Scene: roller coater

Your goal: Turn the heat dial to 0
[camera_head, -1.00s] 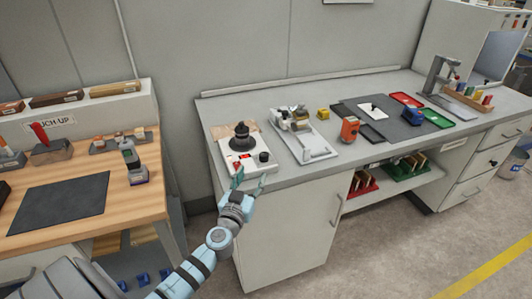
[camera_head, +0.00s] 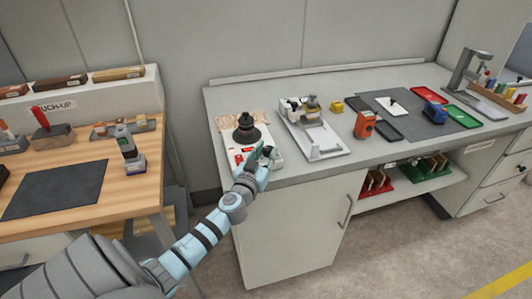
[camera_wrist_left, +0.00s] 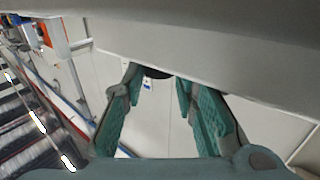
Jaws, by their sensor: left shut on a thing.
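The heat dial (camera_head: 268,151) is a small dark knob at the front right of a white unit (camera_head: 229,150) on the grey bench. My left gripper (camera_head: 262,157) reaches up to it from the front, with its fingers closed on the knob and partly hiding it. In the left wrist view the teal fingers (camera_wrist_left: 159,82) have a dark piece of the dial (camera_wrist_left: 157,72) between their tips. The dial's markings and pointer cannot be read. My right gripper is not in view.
A black stepped piece (camera_head: 246,131) stands on the white unit. A white fixture tray (camera_head: 327,149) lies just right of it. An orange device (camera_head: 364,124) and a dark mat (camera_head: 440,128) are farther right. A wooden table (camera_head: 80,212) stands to the left.

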